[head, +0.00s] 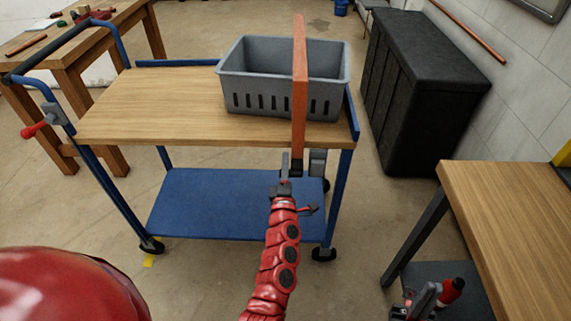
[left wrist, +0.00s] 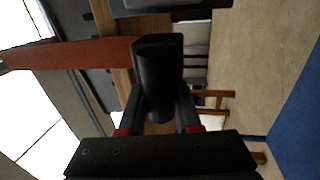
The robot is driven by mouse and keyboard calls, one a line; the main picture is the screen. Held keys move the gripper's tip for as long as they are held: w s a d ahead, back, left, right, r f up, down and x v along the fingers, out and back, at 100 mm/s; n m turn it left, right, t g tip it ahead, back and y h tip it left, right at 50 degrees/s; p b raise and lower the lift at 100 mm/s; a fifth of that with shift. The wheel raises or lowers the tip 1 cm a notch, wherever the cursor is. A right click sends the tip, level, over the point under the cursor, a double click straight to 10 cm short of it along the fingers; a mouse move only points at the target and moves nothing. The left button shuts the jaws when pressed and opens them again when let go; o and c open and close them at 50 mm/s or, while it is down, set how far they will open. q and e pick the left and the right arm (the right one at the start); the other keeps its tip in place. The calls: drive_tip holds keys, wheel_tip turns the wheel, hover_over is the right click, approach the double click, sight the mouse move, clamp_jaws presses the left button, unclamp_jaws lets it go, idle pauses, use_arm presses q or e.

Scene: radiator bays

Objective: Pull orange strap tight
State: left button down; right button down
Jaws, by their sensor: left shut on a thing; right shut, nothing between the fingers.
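The orange strap (head: 299,85) runs over the grey slotted crate (head: 262,105) near its right part and hangs down past the trolley's front edge. It also shows in the left wrist view (left wrist: 80,53), ending at a black grip (left wrist: 157,75). My left gripper (head: 285,186) is shut on this black grip, below the front edge of the trolley top; its fingers show on both sides of the grip in the left wrist view (left wrist: 160,118). A grey fitting (head: 317,163) sits right beside the strap under the edge. My right gripper (head: 425,297) is shut and empty at the lower right.
The crate stands on the wooden top (head: 150,108) of a blue trolley with a lower blue shelf (head: 215,205). A black cabinet (head: 420,90) stands behind right, a wooden bench (head: 515,215) at right, another workbench (head: 85,45) at left.

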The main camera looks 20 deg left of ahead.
use_arm(q)
drive_tip(key=shift+f, duration=0.15)
wheel_tip(320, 180, down, 4)
drive_tip(key=b, duration=0.4)
drive_tip(key=shift+d+f, duration=0.1)
drive_tip(key=shift+f, duration=0.05)
drive_tip(key=c, duration=0.6)
unclamp_jaws()
drive_tip(key=shift+f, duration=0.15)
drive_tip(key=v, duration=1.7)
drive_tip(key=shift+s, duration=0.25)
